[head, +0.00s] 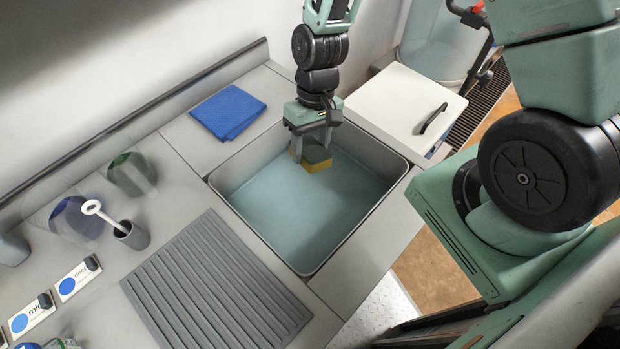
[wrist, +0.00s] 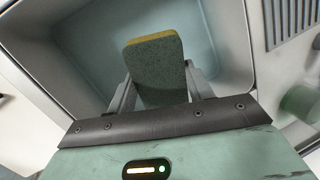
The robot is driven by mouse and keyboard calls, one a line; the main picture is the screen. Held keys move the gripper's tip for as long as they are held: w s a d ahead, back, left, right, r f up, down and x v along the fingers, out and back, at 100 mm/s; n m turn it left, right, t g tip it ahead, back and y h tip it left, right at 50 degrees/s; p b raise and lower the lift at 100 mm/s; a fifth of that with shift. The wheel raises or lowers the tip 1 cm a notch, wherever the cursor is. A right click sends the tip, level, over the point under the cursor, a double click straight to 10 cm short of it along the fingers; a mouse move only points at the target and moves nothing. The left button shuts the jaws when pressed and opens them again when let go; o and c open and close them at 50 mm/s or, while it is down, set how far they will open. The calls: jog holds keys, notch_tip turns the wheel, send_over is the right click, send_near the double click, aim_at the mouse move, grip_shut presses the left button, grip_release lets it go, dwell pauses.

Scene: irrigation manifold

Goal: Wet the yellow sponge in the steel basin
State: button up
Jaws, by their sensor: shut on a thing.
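The sponge (head: 316,157), yellow with a dark green scouring side, is held between the fingers of my gripper (head: 311,145). In the wrist view the sponge (wrist: 157,68) shows its green face, with a yellow edge at the top, between the two grey fingers (wrist: 158,95). The steel basin (head: 300,262) is set in the counter and has pale blue water (head: 310,210) in it. My gripper points down into the far part of the basin. I cannot tell whether the sponge's lower edge touches the water.
A folded blue cloth (head: 228,112) lies behind the basin to the left. A ridged grey drain mat (head: 215,285) lies at the front left. A brush in a grey holder (head: 132,235) and clear cups (head: 132,175) stand at the left. A white lid with a black handle (head: 405,105) is at the right.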

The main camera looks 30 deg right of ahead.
aim_at(309, 150)
notch_tip(309, 150, up, 4)
jog(key=p, duration=0.3)
jog(key=shift+p, duration=0.35)
dwell(0.4)
